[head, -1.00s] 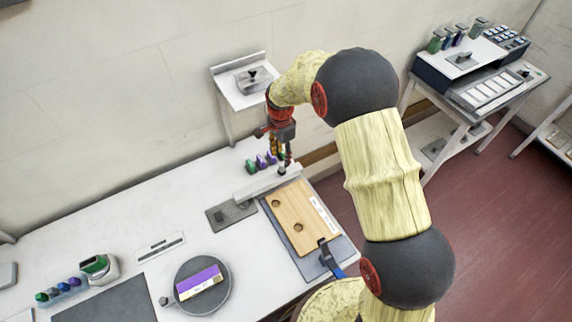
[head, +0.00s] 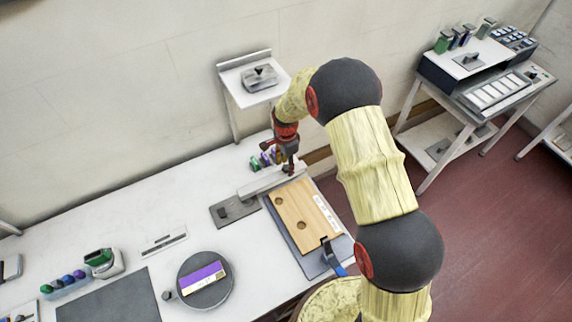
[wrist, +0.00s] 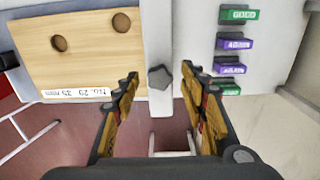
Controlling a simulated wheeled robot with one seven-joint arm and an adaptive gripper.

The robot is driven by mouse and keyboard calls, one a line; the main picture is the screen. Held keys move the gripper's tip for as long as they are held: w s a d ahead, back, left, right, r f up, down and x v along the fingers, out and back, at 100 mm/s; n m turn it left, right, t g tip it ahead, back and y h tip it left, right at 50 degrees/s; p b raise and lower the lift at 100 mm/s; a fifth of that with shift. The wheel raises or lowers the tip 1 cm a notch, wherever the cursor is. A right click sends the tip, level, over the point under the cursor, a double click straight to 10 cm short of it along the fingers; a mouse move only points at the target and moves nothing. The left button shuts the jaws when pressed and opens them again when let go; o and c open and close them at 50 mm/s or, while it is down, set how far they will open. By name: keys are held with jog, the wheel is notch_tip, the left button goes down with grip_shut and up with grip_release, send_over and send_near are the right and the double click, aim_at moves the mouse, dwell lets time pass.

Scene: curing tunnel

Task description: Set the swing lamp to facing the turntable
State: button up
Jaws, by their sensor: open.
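The swing lamp appears to be the pale bar (head: 262,186) beside a dark grey base plate (head: 234,211) at the back of the bench. In the wrist view the bar (wrist: 159,40) runs up the picture, with a dark star-shaped knob (wrist: 160,79) at its near end. My gripper (wrist: 160,71) is open, with one finger on each side of the knob; contact cannot be told. In the head view my gripper (head: 289,168) is over the bar's right end. The round grey turntable (head: 188,296) is front left, with a purple-and-white block (head: 203,276) on it.
A wooden board (head: 300,215) with two holes lies on a grey mat right of the bar, with a blue-handled clamp (head: 333,258). Small green and purple labelled blocks (wrist: 236,43) stand close beside the bar. A wall shelf (head: 243,98) is behind. Bench between base plate and turntable is clear.

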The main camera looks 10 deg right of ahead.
jog(key=shift+c, duration=0.8)
grip_shut()
